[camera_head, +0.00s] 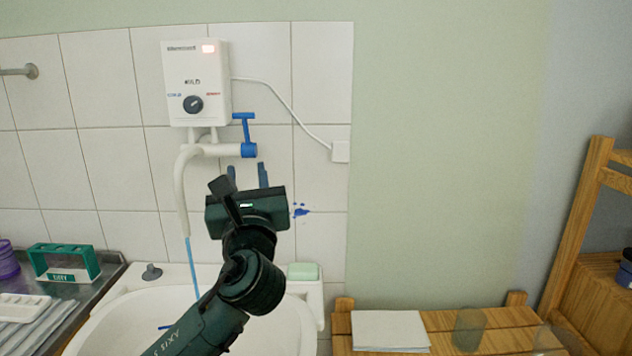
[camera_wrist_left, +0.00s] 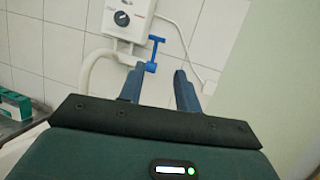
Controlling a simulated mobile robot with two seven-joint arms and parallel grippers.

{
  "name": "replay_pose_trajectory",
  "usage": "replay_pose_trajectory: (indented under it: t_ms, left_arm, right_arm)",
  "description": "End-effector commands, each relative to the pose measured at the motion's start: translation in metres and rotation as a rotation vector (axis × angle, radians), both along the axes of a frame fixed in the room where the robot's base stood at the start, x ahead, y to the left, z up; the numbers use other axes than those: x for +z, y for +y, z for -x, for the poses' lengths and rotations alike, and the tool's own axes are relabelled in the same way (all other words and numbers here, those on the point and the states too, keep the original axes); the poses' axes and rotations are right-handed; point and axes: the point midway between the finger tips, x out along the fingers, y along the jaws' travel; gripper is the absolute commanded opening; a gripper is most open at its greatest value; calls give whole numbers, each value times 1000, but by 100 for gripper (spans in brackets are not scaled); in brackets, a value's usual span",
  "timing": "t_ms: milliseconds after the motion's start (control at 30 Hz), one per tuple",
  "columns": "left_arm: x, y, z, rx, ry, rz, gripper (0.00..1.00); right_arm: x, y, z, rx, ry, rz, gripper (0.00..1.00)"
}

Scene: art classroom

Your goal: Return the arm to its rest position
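My left gripper (camera_head: 247,174) is raised in front of the tiled wall, above the sink. Its two dark blue fingers stand apart and point up toward the blue tap handle (camera_head: 245,132); nothing shows between them. In the left wrist view the gripper (camera_wrist_left: 158,88) is also open and empty, with the blue handle (camera_wrist_left: 154,52) beyond the fingertips. My left arm rises from the bottom of the head view, in front of the sink. My right gripper is in neither view.
A white water heater (camera_head: 195,85) with a pipe hangs on the wall. Water runs from its spout into the white sink (camera_head: 290,335). A green rack (camera_head: 64,262) stands left. A wooden table (camera_head: 480,340) with paper (camera_head: 389,330) is at right. Open wall lies right of the arm.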

Motion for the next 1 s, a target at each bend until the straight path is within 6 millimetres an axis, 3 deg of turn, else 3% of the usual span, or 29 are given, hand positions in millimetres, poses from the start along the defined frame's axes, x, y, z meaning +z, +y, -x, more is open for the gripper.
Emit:
replay_pose_trajectory:
  t_ms: [33,267,467,567,700,833,1000]
  left_arm:
    - [-3,0,0,-5,6,8,33]
    - [-100,-4,0,-196,177,407,33]
    - [-197,-8,26,-301,345,906,33]
    - [-254,-8,55,-306,433,1257,33]
    - [-323,-4,110,-225,501,1786,33]
    - [-372,5,168,-63,478,2261,33]
    - [-409,20,237,193,335,2746,33]
  right_arm:
    - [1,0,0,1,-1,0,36]
    - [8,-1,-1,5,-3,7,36]
    - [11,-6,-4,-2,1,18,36]
    - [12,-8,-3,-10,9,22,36]
    - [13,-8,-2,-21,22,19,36]
    - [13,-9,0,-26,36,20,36]
    - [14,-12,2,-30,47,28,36]
